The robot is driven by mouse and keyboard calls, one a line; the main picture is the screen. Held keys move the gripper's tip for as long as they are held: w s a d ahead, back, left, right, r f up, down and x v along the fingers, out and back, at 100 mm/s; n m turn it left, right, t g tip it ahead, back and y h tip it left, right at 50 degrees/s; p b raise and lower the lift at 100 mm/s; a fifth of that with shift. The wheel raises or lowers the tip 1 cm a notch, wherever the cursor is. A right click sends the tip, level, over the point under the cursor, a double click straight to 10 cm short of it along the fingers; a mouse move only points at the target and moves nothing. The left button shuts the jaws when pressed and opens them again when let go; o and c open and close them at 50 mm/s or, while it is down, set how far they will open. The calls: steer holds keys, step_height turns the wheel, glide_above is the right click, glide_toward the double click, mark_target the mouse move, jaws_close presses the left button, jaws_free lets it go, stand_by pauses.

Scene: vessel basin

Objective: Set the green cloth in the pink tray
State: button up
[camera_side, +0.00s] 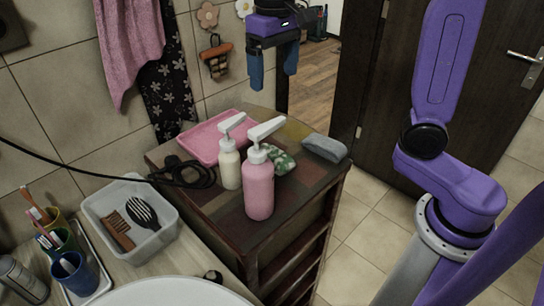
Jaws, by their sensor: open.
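The green cloth (281,160) has pale spots and lies crumpled on the wooden cabinet top, partly hidden behind the pink pump bottle. The pink tray (203,147) lies flat at the back of the cabinet top, left of the cloth; the white pump bottle hides part of its right side, and the part I see is empty. My gripper (271,84) is open and empty, pointing down, in the air above and behind the cabinet's back edge. It touches neither the cloth nor the tray.
A pink pump bottle (259,188) and a white pump bottle (229,166) stand in front of the cloth and tray. A grey folded cloth (325,147) lies at the right edge. A black cable (186,172) lies at the left. A bin with brushes (162,238) stands on the counter.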

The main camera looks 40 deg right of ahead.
glide_above(272, 152)
steer(key=f, duration=1.5)
steer(key=shift+s, duration=0.3)
steer(key=shift+w+f, duration=0.15)
steer(key=shift+f, duration=1.45)
steer(key=shift+w+f, duration=0.15)
steer(key=shift+f, duration=1.4)
steer(key=c, duration=1.2)
steer(key=shift+r, duration=0.15)
